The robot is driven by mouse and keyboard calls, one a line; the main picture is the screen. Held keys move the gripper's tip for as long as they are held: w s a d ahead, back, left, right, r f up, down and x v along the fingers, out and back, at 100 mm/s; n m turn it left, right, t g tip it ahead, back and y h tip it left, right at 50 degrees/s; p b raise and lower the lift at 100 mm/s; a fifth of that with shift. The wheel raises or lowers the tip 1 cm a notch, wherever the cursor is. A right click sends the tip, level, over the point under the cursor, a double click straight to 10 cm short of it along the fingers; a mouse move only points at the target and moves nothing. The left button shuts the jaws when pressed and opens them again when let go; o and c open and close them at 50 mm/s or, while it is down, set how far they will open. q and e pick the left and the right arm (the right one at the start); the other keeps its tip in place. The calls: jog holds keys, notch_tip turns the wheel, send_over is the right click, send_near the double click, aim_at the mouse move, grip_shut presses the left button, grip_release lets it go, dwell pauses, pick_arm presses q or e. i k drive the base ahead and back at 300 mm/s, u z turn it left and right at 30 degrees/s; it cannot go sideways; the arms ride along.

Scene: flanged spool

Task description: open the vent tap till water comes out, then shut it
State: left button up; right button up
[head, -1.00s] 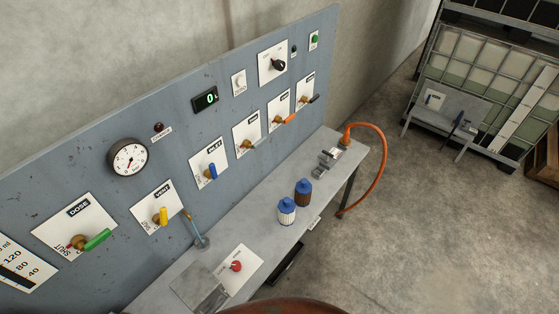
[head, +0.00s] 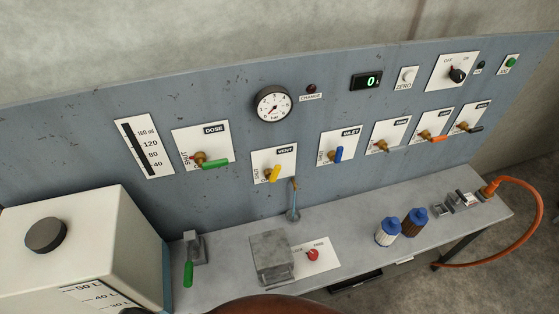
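The vent tap (head: 274,174) has a yellow handle on a brass body, on a white plate marked VENT and SHUT. The handle stands out from the plate, slanting in the picture; I cannot tell its exact setting. Neither gripper shows in the head view.
The green-handled dose tap (head: 212,163) is left of the vent, the blue-handled inlet tap (head: 338,154) right. Below are a metal block (head: 270,255), a red knob (head: 312,255) and two blue-capped bottles (head: 388,232). A white tank (head: 75,235) fills the lower left.

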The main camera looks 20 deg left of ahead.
aim_at(273, 172)
jog(key=u, duration=0.9)
